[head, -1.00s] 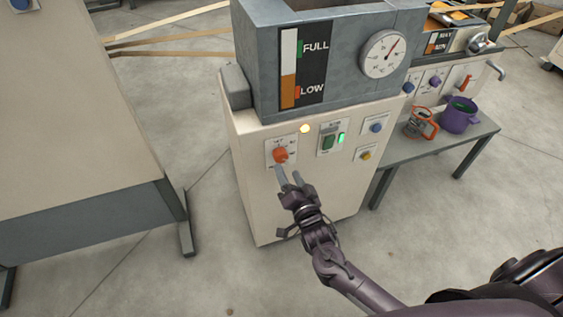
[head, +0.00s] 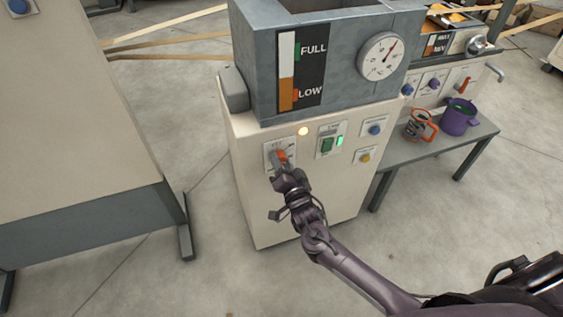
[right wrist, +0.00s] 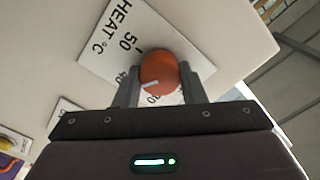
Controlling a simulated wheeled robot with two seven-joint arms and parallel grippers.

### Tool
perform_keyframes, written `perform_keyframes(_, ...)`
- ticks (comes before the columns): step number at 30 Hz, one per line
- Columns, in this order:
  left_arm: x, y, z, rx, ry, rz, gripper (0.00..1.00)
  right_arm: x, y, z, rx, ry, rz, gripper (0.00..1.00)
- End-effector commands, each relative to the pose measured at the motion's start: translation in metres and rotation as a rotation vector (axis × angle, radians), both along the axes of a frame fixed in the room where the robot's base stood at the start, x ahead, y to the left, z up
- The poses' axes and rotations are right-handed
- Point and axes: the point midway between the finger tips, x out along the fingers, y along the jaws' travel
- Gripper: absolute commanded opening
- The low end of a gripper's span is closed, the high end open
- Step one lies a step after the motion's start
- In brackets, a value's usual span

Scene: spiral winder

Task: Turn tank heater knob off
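The orange tank heater knob (head: 283,157) sits on a white plate (head: 269,151) on the front of the cream machine cabinet. In the right wrist view the knob (right wrist: 159,70) shows a white pointer mark, and its plate (right wrist: 115,35) reads HEAT °C with numbers such as 50. The mark points toward the lower left, near a partly hidden 40. My right gripper (head: 280,161) is at the knob. In the right wrist view its fingers (right wrist: 160,80) stand on either side of the knob, with a gap visible at the right finger. My left gripper is not in view.
Right of the knob are a green switch (head: 327,145), a blue button (head: 375,130) and a yellow button (head: 365,157). A grey tank (head: 345,85) with a dial (head: 382,57) stands above. A side table (head: 440,145) holds a purple pot (head: 458,118) and an orange-handled item (head: 420,127).

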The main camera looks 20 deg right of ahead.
Motion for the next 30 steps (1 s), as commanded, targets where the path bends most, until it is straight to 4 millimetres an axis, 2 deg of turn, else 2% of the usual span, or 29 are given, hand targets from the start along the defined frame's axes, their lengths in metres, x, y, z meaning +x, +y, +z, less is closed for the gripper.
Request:
perform_keyframes(1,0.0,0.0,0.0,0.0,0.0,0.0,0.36,0.0,0.0,0.0,0.0,0.0,0.0,0.21)
perform_keyframes(3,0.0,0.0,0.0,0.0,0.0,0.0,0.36,0.0,0.0,0.0,0.0,0.0,0.0,0.14)
perform_keyframes(14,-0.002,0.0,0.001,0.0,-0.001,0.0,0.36,0.0,0.0,0.0,-0.068,-0.002,-0.001,0.14)
perform_keyframes(20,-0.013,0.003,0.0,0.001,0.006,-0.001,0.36,0.0,0.0,0.0,-0.199,-0.005,-0.001,0.14)
perform_keyframes(30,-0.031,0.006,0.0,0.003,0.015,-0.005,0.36,-0.001,0.001,0.001,-0.517,-0.015,0.0,0.14)
